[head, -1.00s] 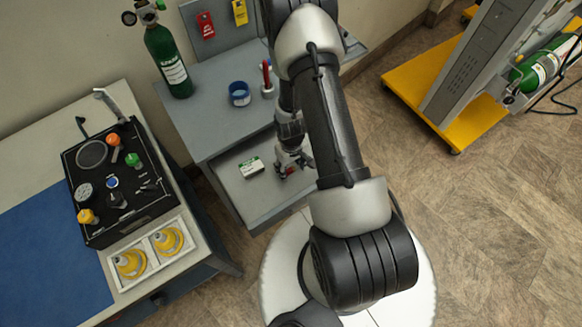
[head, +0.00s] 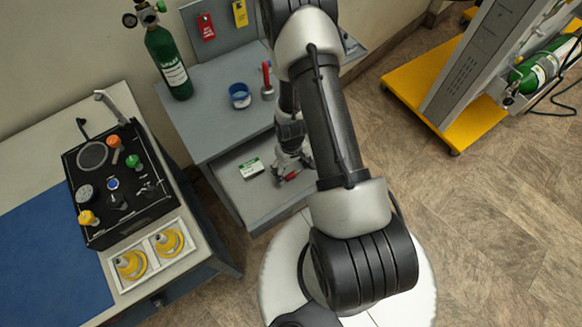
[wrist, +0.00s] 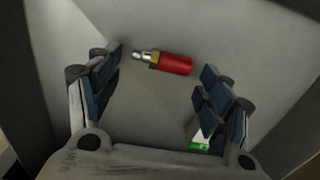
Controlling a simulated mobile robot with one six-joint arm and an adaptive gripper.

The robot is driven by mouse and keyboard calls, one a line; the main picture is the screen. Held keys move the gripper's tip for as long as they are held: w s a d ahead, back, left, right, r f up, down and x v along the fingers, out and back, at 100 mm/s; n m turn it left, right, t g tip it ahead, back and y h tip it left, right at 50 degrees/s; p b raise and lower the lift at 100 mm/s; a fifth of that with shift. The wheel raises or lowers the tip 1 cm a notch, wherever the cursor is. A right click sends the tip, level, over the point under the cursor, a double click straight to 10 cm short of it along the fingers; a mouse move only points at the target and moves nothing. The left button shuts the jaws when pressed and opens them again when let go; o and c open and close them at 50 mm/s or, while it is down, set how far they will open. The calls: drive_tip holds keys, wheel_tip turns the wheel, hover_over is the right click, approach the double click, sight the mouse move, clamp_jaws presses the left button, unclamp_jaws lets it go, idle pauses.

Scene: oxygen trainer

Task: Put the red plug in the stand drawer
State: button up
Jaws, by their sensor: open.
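The red plug (head: 291,175), a red cylinder with a brass collar and a silver tip, lies on its side on the floor of the open grey stand drawer (head: 262,205). It also shows in the wrist view (wrist: 172,63), just beyond my fingertips. My gripper (head: 288,163) is over the drawer, close above the plug. In the wrist view its two fingers (wrist: 162,72) are spread wide, with a gap on both sides of the plug. The gripper is empty. Part of the drawer is hidden by my arm.
A white and green box (head: 251,168) lies in the drawer left of the plug. On the stand top are a blue tape roll (head: 240,95), a red-handled item (head: 267,82) and a green cylinder (head: 168,62). A bench with a black panel (head: 135,205) stands at left.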

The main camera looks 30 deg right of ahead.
drive_tip(key=w+a+r+t+p, duration=0.15)
drive_tip(key=r+p, duration=0.45)
drive_tip(key=r, duration=1.4)
drive_tip(key=w+a+r+t+p, duration=0.1)
drive_tip(key=a+r+p, duration=0.3)
drive_tip(key=r, duration=1.7)
drive_tip(key=s+a+r+t, duration=0.1)
drive_tip(key=s+a+r, duration=0.1)
drive_tip(key=s+r, duration=0.6)
drive_tip(key=s+a+r+t+p, duration=0.1)
drive_tip(key=s+a+r, duration=0.2)
drive_tip(key=s+r, duration=0.5)
drive_tip(key=shift+a, duration=0.1)
